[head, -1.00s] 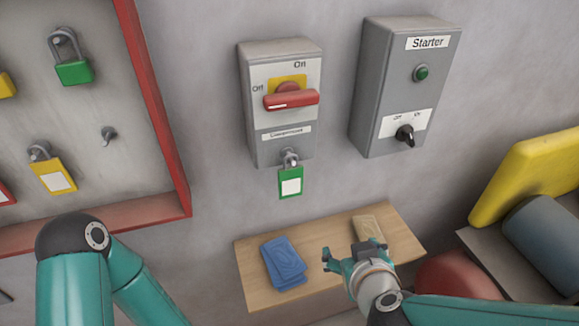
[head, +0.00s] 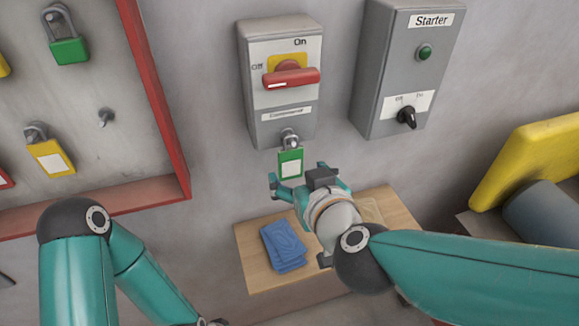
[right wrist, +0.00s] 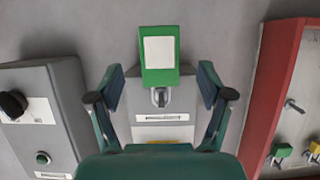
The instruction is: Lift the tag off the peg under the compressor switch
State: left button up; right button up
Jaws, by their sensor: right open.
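The green tag (head: 290,164) with a white label hangs from the peg (head: 289,138) under the grey compressor switch box (head: 281,75), which has a red handle (head: 291,77). My right gripper (head: 296,182) is open just below and in front of the tag. In the right wrist view, the tag (right wrist: 160,56) appears upside down between the two spread fingers (right wrist: 160,90), and I see no contact. My left arm (head: 75,260) shows at the lower left; its gripper is not clearly visible.
A grey Starter box (head: 402,70) is on the wall to the right. A red-framed board (head: 160,100) with padlocks is at the left. Below, a wooden shelf (head: 247,262) holds blue folded cloths (head: 284,246). A yellow object (head: 530,165) is at the right.

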aim_at(292, 165)
jog(key=shift+b+x, duration=0.35)
jog(key=shift+x, duration=2.5)
jog(key=shift+r, duration=0.25)
jog(key=c, duration=1.1)
